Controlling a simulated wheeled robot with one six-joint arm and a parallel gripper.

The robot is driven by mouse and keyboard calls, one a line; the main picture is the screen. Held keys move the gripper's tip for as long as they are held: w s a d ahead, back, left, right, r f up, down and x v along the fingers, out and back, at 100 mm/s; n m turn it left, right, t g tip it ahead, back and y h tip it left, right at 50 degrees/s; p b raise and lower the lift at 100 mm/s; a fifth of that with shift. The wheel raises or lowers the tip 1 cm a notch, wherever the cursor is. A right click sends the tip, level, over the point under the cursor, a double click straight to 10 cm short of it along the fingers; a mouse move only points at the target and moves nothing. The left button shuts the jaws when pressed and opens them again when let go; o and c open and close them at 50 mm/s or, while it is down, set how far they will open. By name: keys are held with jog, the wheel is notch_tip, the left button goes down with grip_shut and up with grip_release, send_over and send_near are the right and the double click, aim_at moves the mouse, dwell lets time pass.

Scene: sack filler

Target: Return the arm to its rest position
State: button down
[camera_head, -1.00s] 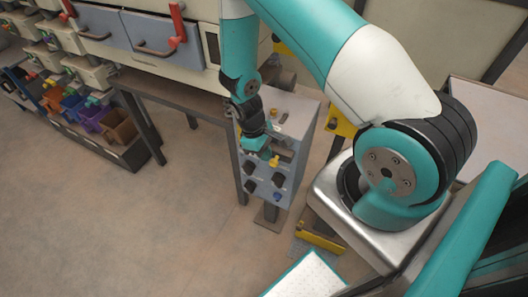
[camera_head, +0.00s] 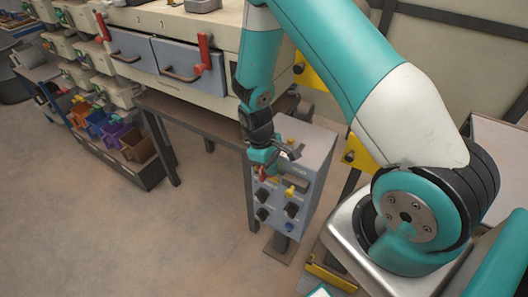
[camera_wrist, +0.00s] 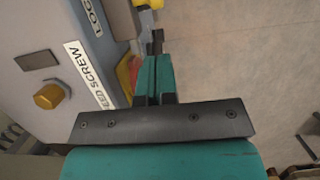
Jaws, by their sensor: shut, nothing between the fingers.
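My arm reaches from its base at the right, over the top and down to the control box. My gripper (camera_head: 262,172) hangs close in front of the grey control box (camera_head: 309,166). In the wrist view my gripper (camera_wrist: 156,78) shows its two teal fingers together, with nothing between them. The box face (camera_wrist: 45,60) lies to the left there, with a yellow knob (camera_wrist: 49,96) and a label reading "FEED SCREW". A red part shows just beyond the fingers; whether they touch it I cannot tell.
A cream machine with blue-grey drawers (camera_head: 186,64) and red handles (camera_head: 204,50) stands behind and left of the box. Coloured bins (camera_head: 115,132) sit on a low rack at the left. The floor (camera_head: 150,240) in front is clear.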

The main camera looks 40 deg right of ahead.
jog(key=v, duration=0.6)
jog(key=shift+w+a+r+b, duration=0.15)
jog(key=shift+w+a+b, duration=0.15)
jog(key=shift+b, duration=0.1)
jog(key=s+a+r+n+t+y, duration=0.1)
jog(key=s+a+r+y, duration=0.1)
jog(key=s+a+r, duration=0.3)
jog(key=s+a+r+t+y, duration=0.1)
jog(key=s+a+r, duration=0.4)
jog(key=r, duration=0.6)
jog(key=s+a+r+n+t+y, duration=0.1)
jog(key=s+a+r+y, duration=0.1)
jog(key=s+a+r, duration=0.3)
jog(key=s+r, duration=0.3)
jog(key=shift+s+a+n+y, duration=0.3)
jog(key=shift+a, duration=0.1)
